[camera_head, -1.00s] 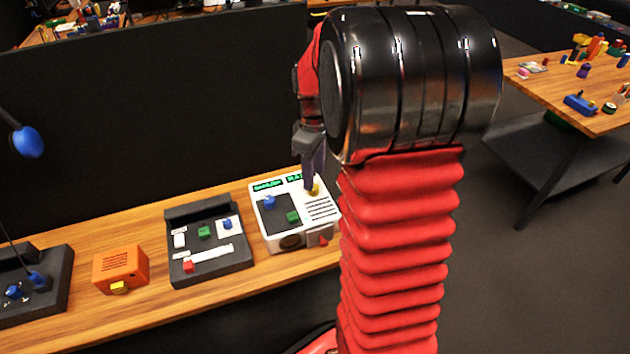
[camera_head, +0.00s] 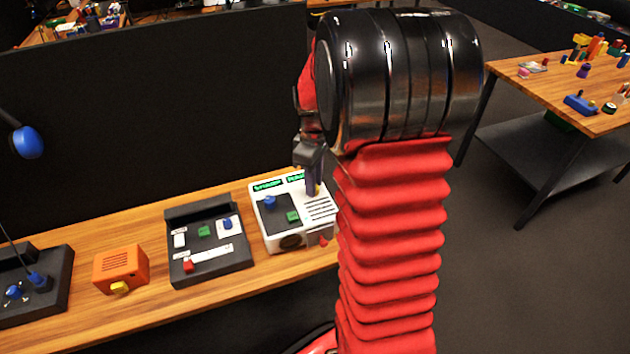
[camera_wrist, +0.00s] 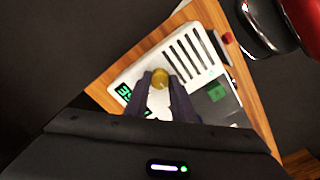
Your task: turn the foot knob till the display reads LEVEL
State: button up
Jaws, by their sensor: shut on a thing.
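The white trackball panel (camera_head: 262,222) stands at the right end of the wooden bench. Its yellow knob (camera_wrist: 160,79) shows between my fingertips in the wrist view. I take this as the foot knob. My gripper (camera_wrist: 161,84) is shut on it from above; in the head view my gripper (camera_head: 313,190) hides most of the knob. The green-lit display (camera_head: 267,184) is at the panel's back edge, with a second lit window (camera_head: 295,178) to its right. Their text is too small to read for certain.
The panel also carries a blue control (camera_head: 269,201), a green button (camera_head: 292,216) and a slotted grille (camera_head: 320,207). A red piece (camera_head: 324,241) is at its front right. A dark control box (camera_head: 212,268) and an orange box (camera_head: 121,268) stand to the left. A black partition rises behind.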

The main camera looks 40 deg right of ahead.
jog(key=shift+c, duration=1.4)
jog(key=shift+d, duration=0.2)
grip_shut()
jog(key=shift+a, duration=0.1)
jog(key=shift+m, duration=0.3)
jog(key=m, duration=0.4)
jog(key=shift+a+m, duration=0.1)
jog(key=shift+m, duration=0.2)
jog(key=m, duration=0.5)
jog(key=shift+m, duration=0.4)
